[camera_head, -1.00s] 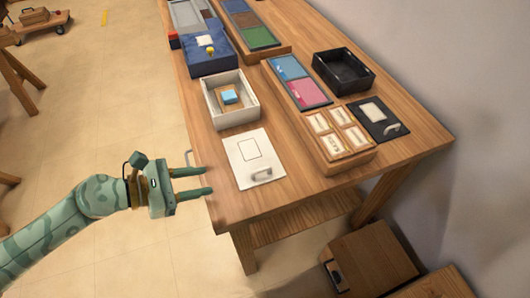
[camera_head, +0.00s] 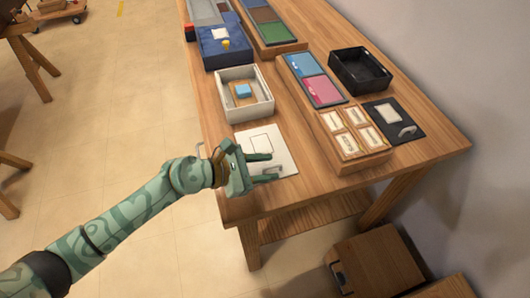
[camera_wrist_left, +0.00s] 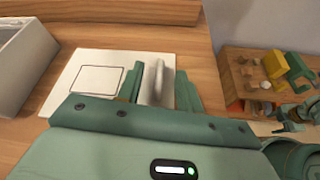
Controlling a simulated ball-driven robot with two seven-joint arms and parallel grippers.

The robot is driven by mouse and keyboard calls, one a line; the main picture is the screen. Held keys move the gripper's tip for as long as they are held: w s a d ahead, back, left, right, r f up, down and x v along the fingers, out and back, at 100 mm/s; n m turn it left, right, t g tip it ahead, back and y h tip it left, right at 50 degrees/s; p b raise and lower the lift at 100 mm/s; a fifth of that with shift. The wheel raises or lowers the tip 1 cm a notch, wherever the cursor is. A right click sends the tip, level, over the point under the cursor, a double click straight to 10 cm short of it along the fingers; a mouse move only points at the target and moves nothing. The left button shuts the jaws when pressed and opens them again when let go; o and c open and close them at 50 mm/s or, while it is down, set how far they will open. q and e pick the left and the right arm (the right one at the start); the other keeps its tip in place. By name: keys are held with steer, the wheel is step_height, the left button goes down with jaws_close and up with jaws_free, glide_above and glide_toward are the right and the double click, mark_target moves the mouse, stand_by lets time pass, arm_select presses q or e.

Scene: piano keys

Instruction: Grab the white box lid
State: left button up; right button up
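The white box lid (camera_head: 287,151) lies flat on the table near its front left edge, with a rectangle outline and a pale handle. It also shows in the left wrist view (camera_wrist_left: 72,86). My left gripper (camera_head: 273,167) is over the handle end of the lid and hides part of it. In the left wrist view its fingers (camera_wrist_left: 160,85) are apart, with the handle (camera_wrist_left: 156,80) between them; I cannot tell whether they touch it. The open white box (camera_head: 252,113) stands behind the lid, holding a wooden piece with a blue block.
A wooden card tray (camera_head: 352,162), a black lid (camera_head: 413,121) and an open black box (camera_head: 360,89) stand to the right. A dark blue box (camera_head: 222,62) stands farther back. Bare tabletop (camera_head: 306,180) lies right of the white lid.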

arm_select(q)
steer(key=shift+x, duration=1)
jaws_close()
